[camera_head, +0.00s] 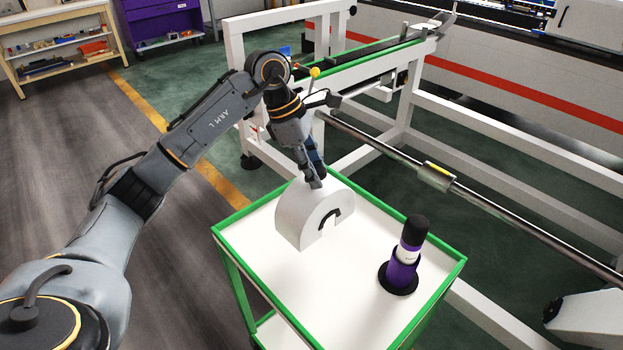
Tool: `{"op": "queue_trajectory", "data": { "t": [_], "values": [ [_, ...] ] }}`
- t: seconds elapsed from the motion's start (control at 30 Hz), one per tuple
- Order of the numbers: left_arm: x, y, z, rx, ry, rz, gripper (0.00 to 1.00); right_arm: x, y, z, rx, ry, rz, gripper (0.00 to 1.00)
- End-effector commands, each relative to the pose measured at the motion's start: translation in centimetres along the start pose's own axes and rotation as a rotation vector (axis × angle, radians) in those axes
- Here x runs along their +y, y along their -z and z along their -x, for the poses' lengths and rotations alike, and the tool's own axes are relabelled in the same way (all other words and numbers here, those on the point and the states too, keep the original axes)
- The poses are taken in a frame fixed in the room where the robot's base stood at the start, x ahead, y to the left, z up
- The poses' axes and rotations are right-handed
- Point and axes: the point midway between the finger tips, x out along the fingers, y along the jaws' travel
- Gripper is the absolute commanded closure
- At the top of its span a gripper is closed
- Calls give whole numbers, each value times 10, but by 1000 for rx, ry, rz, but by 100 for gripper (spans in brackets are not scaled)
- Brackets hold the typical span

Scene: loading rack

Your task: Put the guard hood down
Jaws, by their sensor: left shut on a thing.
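The guard hood (294,218) is a white arched cover with a dark handle on its near face. It is at or just over the white top of the green-edged cart (290,285); I cannot tell whether it touches. My left gripper (316,183) is at the top of the hood and shut on it. The fingertips are small and partly hidden against the hood. My right gripper is not in view.
A purple and black bottle-like object (405,258) stands on a dark round base at the cart's right. A steel bar with a collar (436,175) runs behind the cart, beside a white frame (500,125). The cart's front middle is clear.

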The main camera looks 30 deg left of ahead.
Motion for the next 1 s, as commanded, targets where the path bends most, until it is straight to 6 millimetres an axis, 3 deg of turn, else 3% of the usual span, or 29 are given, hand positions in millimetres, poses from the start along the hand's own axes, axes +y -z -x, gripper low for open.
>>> {"op": "queue_trajectory", "data": {
  "t": [0.4,0.6,0.97,1.0],
  "values": [
    [27,28,-29,-2,1,1,100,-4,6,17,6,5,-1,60],
    [27,37,-52,-3,-1,-2,100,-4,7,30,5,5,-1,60],
    [28,40,-58,-3,-4,-3,100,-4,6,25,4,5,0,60],
    [27,40,-58,-1,-2,-2,56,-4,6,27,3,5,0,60]
  ]
}}
